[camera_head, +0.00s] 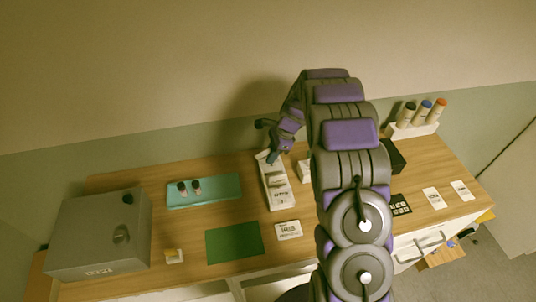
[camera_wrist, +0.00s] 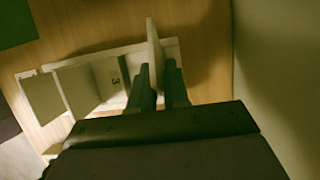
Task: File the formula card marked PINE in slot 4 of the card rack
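The card rack (camera_head: 280,194) is a long white holder standing on the wooden desk, with several cards in it. In the wrist view the rack (camera_wrist: 172,47) shows slots divided by slanted plates, one marked 3. My gripper (camera_wrist: 158,66) is at the far end of the rack, past the slot marked 3. It is shut on a thin pale card (camera_wrist: 154,42), seen nearly edge-on and upright at the rack. The marking on this card is not visible, and its lower edge is hidden. In the head view my gripper (camera_head: 271,155) is over the rack's back end.
A printed card (camera_head: 288,230) lies right of a green mat (camera_head: 234,242). A teal tray (camera_head: 218,191) holds two small bottles. A grey box (camera_head: 98,235) stands at left. Two cards (camera_head: 434,198) (camera_head: 461,190) and a bottle stand (camera_head: 412,130) are at right. A wall rises close behind the desk.

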